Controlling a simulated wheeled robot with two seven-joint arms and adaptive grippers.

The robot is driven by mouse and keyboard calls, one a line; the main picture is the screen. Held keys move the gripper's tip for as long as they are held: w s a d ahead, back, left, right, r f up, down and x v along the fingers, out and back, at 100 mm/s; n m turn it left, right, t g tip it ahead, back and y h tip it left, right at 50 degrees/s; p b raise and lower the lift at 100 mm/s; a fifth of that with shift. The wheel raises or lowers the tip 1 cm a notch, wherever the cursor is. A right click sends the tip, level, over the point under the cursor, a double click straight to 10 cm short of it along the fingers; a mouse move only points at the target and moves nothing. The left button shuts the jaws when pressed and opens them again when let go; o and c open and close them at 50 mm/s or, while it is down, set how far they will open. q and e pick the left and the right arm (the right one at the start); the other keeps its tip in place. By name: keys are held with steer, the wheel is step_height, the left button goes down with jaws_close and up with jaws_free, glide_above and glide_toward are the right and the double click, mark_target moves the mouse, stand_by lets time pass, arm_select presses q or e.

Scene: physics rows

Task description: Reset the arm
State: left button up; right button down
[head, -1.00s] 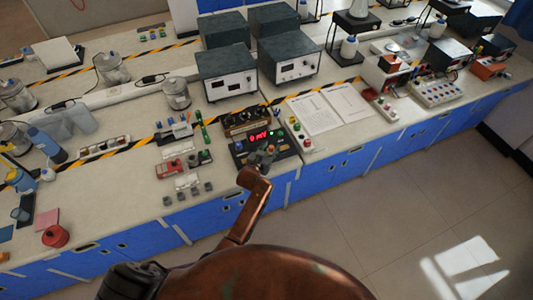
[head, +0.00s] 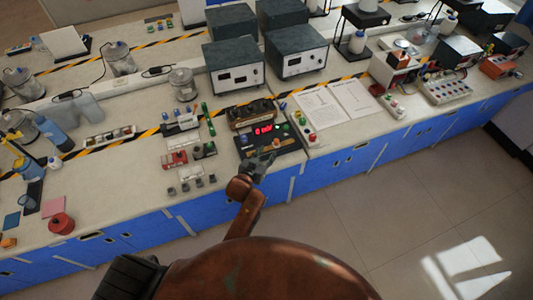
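My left arm reaches up from the bottom of the head view, with a copper-brown link. Its dark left gripper (head: 263,163) is at the front edge of a black instrument box (head: 284,146) with a lit red display and small coloured buttons. The gripper overlaps the box's lower left corner in the picture. Whether they touch I cannot tell. The fingers are too small and dark to show whether they are open or shut. I see nothing held in them. My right gripper is out of view.
The long bench (head: 120,200) is crowded. Small component blocks (head: 175,158) lie left of the box. Open papers (head: 320,108) and a white button strip (head: 302,130) lie right of it. Grey power units (head: 234,70) stand behind. The floor (head: 430,210) in front is clear.

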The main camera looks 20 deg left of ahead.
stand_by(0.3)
arm_select(q)
steer(key=s+a+f+n+g+y, duration=0.1)
steer(key=s+a+f+g, duration=0.15)
steer(key=s+a, duration=0.45)
steer(key=s+a+f+g+y, duration=0.1)
steer(key=s+a+f+g, duration=0.2)
steer(key=s, duration=0.7)
steer(key=s+a+f+g, duration=0.1)
steer(key=s+a+g, duration=0.15)
steer(key=s, duration=0.85)
steer(key=s+a+f+g, duration=0.1)
steer(key=s+a+g, duration=0.15)
steer(key=s, duration=0.85)
step_height(320, 180, down, 28)
steer(key=s+f+b, duration=0.1)
steer(key=s+f+m+g, duration=0.1)
steer(key=s+f+g, duration=0.1)
steer(key=s+f, duration=1.7)
steer(key=shift+s+d+b, duration=0.4)
steer(key=shift+s+b, duration=0.05)
steer(key=shift+s, duration=0.05)
